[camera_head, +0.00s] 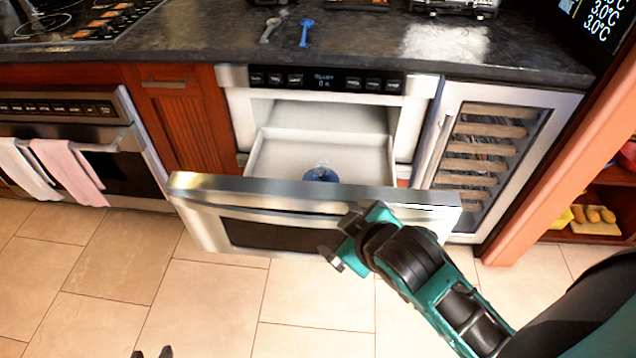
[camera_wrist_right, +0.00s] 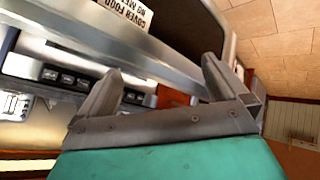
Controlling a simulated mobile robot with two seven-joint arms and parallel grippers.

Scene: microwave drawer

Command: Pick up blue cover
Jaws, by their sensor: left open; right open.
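The blue cover (camera_head: 320,175) is a small round blue thing with a pale, clear-looking top. It sits in the open microwave drawer (camera_head: 277,155); the drawer's front panel hides its lower part. My right gripper (camera_head: 343,240) is open and empty just in front of the drawer front, near its handle, apart from the cover. In the right wrist view its two fingers (camera_wrist_right: 162,66) are spread, with the drawer front and control panel beyond. My left gripper (camera_head: 152,354) shows only as two dark, parted fingertips at the bottom edge, over the floor, far from the drawer.
The steel drawer front (camera_head: 280,195) juts out over the tiled floor (camera_head: 310,310). A blue tool (camera_head: 306,33) lies on the dark counter (camera_head: 370,45) above. A wine cooler (camera_head: 487,150) stands right of the drawer, an oven with towels (camera_head: 68,170) left. The floor in front is clear.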

